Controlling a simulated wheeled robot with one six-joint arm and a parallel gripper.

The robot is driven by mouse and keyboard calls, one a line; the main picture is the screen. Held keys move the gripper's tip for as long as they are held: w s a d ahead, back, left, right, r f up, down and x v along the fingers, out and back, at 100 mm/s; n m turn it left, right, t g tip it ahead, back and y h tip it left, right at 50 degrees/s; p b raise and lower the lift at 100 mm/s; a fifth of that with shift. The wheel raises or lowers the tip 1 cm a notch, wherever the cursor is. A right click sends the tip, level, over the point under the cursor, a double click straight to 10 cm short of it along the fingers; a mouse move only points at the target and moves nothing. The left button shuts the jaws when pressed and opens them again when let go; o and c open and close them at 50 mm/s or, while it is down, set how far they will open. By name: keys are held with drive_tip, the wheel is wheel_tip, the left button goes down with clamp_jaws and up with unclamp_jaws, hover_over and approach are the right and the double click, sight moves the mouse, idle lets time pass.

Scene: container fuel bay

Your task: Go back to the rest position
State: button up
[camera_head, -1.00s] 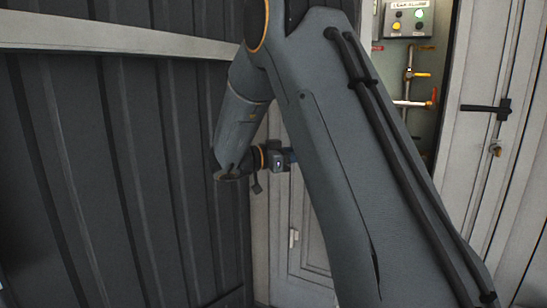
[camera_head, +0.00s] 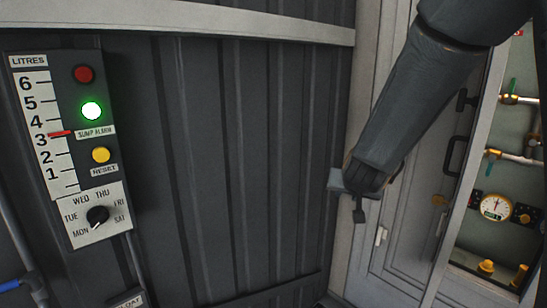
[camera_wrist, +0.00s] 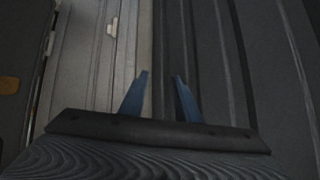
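My gripper (camera_wrist: 162,75) shows in the wrist view as two blue fingers standing apart with nothing between them. It is open and empty. Behind the fingers are a pale door panel on the left and the dark corrugated wall on the right. In the head view my arm reaches down from the upper right, and its wrist end hangs in front of the corner where the dark wall meets the pale doors. The fingers cannot be made out clearly there.
A gauge panel (camera_head: 69,215) on the dark corrugated wall (camera_head: 230,170) has a litre scale, a red pointer near 3, a lit green lamp (camera_head: 92,111), a yellow button (camera_head: 101,155) and a day dial (camera_head: 97,216). An open cabinet with a round gauge (camera_head: 496,207) and valves stands right.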

drive_tip(key=s+f+n+g, duration=0.1)
drive_tip(key=s+f+g, duration=0.2)
drive_tip(key=s, duration=0.6)
drive_tip(key=s+a+f+n+g+y, duration=0.1)
drive_tip(key=s+f+g, duration=0.2)
drive_tip(key=s, duration=0.7)
drive_tip(key=s+f+n+g, duration=0.1)
drive_tip(key=s+f+g, duration=0.2)
drive_tip(key=s, duration=0.6)
drive_tip(key=shift+s+a+f+n+y, duration=0.15)
drive_tip(key=shift+a+f+n+y, duration=0.15)
drive_tip(key=shift+f, duration=0.1)
